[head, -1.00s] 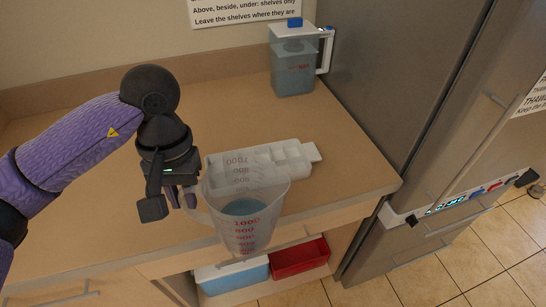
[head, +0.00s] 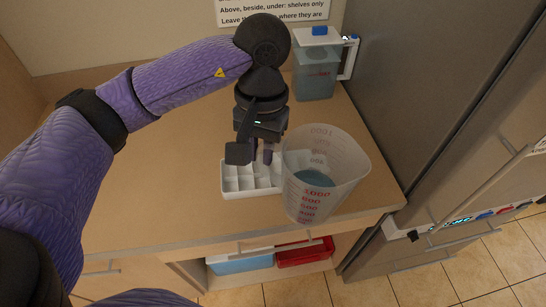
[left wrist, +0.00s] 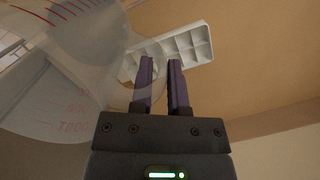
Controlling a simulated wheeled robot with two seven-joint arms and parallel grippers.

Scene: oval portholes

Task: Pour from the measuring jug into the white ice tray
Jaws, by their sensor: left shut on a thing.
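The measuring jug (head: 322,178) is clear with red markings and holds some bluish liquid low inside. My left gripper (head: 266,156) is shut on the jug at its left side, where the handle is mostly hidden in the head view. The jug is tilted a little and appears held above the counter's front right part. The white ice tray (head: 238,178) lies on the counter behind and left of the jug, partly hidden by jug and gripper. In the left wrist view the fingers (left wrist: 161,68) close at the jug (left wrist: 70,85), with the tray (left wrist: 185,48) beyond. My right gripper is not in view.
A lidded pitcher (head: 315,75) with a blue knob stands at the counter's back right, near the grey fridge (head: 420,80). A blue bin (head: 240,262) and a red bin (head: 305,252) sit below the counter (head: 150,205). The counter's left is clear.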

